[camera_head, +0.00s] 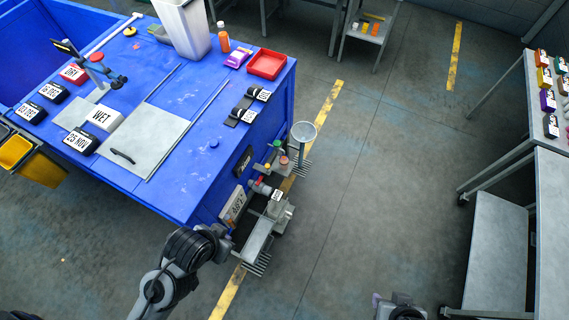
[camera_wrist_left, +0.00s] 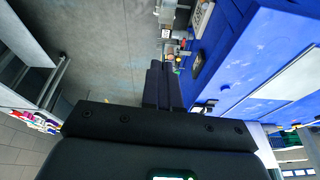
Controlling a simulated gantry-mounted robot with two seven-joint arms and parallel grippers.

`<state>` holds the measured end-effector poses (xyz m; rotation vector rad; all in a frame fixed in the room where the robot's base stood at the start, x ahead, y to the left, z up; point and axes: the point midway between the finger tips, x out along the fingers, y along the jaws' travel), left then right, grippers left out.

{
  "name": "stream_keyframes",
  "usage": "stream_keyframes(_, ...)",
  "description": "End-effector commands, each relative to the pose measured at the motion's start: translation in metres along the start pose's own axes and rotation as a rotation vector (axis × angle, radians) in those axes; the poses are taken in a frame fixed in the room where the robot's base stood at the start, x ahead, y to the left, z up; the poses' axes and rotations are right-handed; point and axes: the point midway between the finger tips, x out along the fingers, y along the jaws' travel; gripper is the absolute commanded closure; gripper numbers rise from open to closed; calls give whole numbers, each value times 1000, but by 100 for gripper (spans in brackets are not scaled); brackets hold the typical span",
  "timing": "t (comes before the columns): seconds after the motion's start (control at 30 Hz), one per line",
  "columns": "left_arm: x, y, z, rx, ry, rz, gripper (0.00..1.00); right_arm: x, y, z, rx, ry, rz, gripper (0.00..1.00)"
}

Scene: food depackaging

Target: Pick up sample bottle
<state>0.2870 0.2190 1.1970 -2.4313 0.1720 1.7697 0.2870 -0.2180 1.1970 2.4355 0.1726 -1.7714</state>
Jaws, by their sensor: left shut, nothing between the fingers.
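An orange bottle (camera_head: 223,38) stands upright near the back edge of the blue table in the head view. Small coloured parts, among them a red-topped piece (camera_head: 284,161), sit on a metal sampling fixture at the table's right side. I cannot tell which of these is the sample bottle. My left gripper (camera_head: 222,238) is near the table's front corner, short of the fixture and far from the orange bottle. In the left wrist view its fingers (camera_wrist_left: 161,70) are together and empty. Part of my right arm shows at the bottom edge; its fingers cannot be made out.
The blue table (camera_head: 195,190) holds a red tray (camera_head: 266,65), a white bin (camera_head: 184,28), date blocks and a grey hatch (camera_head: 145,135). The fixture's metal stand (camera_head: 258,240) and funnel (camera_head: 303,131) project beside it. A shelf (camera_head: 500,250) stands right; open floor lies between.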

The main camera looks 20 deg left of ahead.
Motion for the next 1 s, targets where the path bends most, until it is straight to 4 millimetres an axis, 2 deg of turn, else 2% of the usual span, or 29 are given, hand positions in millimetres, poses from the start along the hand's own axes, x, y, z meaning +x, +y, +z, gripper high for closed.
stream_keyframes(0.3,0,0,0,0,1,0,100,0,-1,0,4,1,-4,57)
stream_keyframes(0.9,0,2,-1,-9,2,7,8,0,1,0,-4,0,3,57)
stream_keyframes(1.0,0,2,-1,-8,2,7,5,0,1,0,-5,-1,4,57)
